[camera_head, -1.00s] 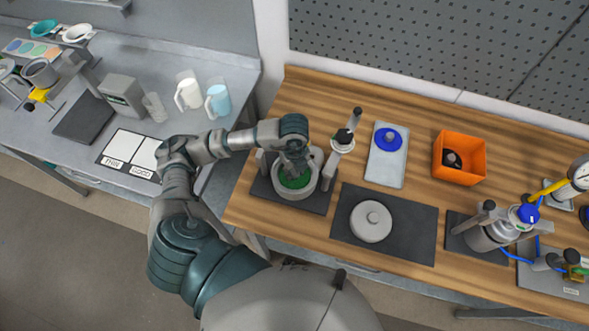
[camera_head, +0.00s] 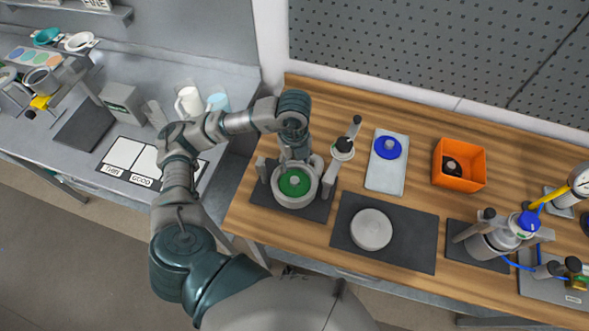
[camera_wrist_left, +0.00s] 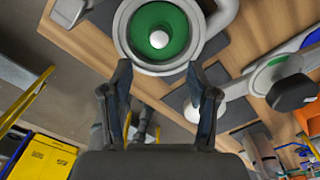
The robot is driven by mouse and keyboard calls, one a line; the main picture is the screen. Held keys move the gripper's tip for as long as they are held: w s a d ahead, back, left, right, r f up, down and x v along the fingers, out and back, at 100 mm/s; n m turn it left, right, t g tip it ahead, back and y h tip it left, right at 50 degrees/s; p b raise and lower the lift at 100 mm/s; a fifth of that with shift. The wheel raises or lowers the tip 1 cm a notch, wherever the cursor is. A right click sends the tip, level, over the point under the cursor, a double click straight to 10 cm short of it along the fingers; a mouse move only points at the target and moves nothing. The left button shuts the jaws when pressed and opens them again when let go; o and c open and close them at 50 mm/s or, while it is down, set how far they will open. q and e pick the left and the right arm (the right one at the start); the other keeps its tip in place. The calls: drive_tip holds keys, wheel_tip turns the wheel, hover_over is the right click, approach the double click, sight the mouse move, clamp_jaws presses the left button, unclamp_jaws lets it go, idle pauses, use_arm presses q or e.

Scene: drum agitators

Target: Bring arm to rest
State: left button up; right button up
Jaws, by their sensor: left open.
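My left arm reaches in from the left over the wooden bench. Its gripper (camera_head: 295,163) is above the back of a grey round pot (camera_head: 279,194) with a green inside. In the left wrist view, the gripper (camera_wrist_left: 158,92) is open, with its two fingers apart and nothing between them. The green inside of the pot (camera_wrist_left: 181,22), with a pale knob in its middle, lies just beyond the fingertips there. I cannot tell whether the fingers touch the pot. My right gripper is not in view.
A grey lid (camera_head: 371,229) lies on a dark mat right of the pot. A black-knobbed post (camera_head: 343,147), a blue disc on a pale plate (camera_head: 386,176), an orange bin (camera_head: 460,181) and a metal vessel (camera_head: 490,240) stand further right. The left bench holds cups and a scale.

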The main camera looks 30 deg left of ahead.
use_arm(q)
drive_tip(key=shift+r, duration=0.9)
